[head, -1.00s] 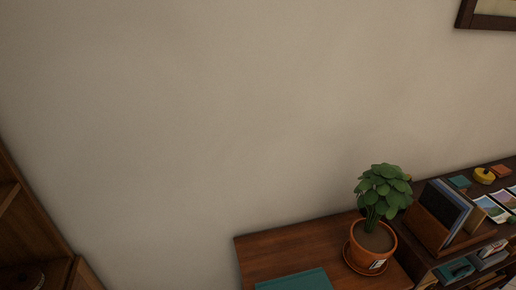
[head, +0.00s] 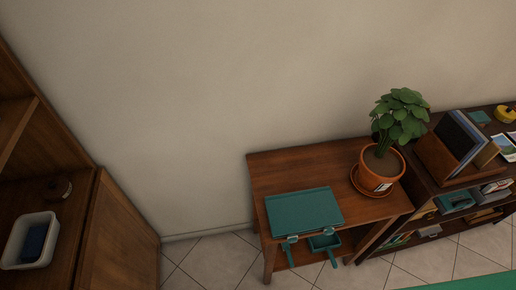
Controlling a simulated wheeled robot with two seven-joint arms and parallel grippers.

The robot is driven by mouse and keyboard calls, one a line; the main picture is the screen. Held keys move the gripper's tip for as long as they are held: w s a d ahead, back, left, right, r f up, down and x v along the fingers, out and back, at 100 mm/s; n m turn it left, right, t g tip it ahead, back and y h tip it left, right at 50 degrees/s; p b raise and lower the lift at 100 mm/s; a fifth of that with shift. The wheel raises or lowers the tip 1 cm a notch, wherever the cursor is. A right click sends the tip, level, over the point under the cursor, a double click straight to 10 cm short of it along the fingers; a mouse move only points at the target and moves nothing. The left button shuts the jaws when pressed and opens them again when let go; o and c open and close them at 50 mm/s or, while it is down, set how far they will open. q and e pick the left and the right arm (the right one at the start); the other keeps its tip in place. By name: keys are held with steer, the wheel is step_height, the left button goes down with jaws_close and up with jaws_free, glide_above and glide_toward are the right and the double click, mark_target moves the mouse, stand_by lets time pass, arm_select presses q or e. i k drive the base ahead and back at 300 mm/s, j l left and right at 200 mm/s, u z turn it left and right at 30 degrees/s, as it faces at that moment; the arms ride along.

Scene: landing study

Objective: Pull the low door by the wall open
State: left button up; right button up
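A brown wooden panel (head: 118,238) stands at the lower left against the wall, on the right side of a tall wooden shelf unit (head: 35,115). It may be the low door or just a side of the unit; I cannot tell which. No handle or hinge shows on it, and its lower part is cut off by the bottom edge. Neither of my grippers is in the head view.
A small wooden table (head: 275,172) by the wall holds a potted plant (head: 380,165) and a flat teal item (head: 305,210). A low shelf (head: 440,185) with books stands to its right. A white tray (head: 28,240) sits in the left unit. Tiled floor (head: 215,262) lies between.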

mark_target(120, 250)
steer(key=u, duration=1.6)
